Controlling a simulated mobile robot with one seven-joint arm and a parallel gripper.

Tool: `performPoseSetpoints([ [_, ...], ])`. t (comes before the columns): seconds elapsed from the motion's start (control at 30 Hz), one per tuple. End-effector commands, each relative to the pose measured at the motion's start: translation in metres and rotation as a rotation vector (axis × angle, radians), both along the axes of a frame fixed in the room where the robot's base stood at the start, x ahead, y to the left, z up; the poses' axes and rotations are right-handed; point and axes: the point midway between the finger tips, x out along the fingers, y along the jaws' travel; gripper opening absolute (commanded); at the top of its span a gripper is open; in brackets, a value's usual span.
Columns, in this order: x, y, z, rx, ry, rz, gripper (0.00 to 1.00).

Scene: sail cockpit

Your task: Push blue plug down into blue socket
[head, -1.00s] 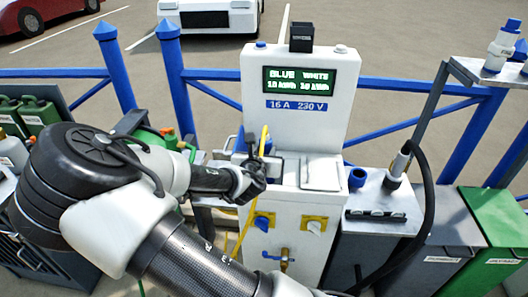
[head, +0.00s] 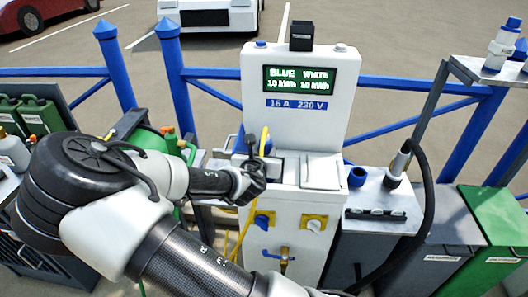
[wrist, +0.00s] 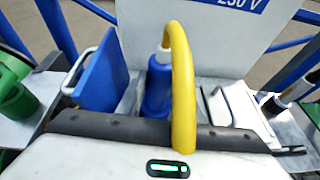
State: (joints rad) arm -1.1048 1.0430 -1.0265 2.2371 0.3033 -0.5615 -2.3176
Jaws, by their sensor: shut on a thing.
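The blue plug (wrist: 157,88) stands roughly upright in the middle of the wrist view, with a thick yellow cable (wrist: 183,85) arching from its top toward me. My gripper (wrist: 156,128) is shut on the plug; its dark front edge and the cable hide the plug's lower part. The blue socket's opening is hidden, so I cannot tell how deep the plug sits. A raised blue lid (wrist: 98,76) stands just left of the plug. In the head view my gripper (head: 257,174) is at the left of the white pedestal's (head: 302,120) ledge, beside the yellow cable (head: 264,142).
A closed white lid (head: 321,172) lies right of the plug. Blue and white knobs (head: 263,220) and a brass tap (head: 284,262) are on the pedestal's front. A metal cabinet (head: 385,200) with a black hose stands at the right. Blue railing (head: 400,86) runs behind.

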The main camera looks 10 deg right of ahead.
Motion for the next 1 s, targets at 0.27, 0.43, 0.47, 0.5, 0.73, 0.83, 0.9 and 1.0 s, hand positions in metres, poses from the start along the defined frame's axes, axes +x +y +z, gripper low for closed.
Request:
performPoseSetpoints([
  [0.27,0.001,0.0,-0.006,0.0,-0.002,0.001,0.0],
  [0.43,0.0,0.0,-0.005,0.0,-0.001,0.001,0.41],
  [0.47,0.0,0.0,-0.005,0.0,-0.001,0.001,0.41],
  [0.5,0.0,0.0,-0.005,0.0,-0.001,0.001,0.41],
  [0.73,-0.006,0.003,-0.002,-0.002,0.003,0.001,0.41],
  [0.83,-0.013,0.006,0.002,-0.001,0.003,0.002,0.41],
  [0.9,-0.018,0.008,0.004,-0.003,0.003,0.002,0.41],
  [1.0,-0.025,0.011,0.008,-0.002,0.002,0.002,0.41],
])
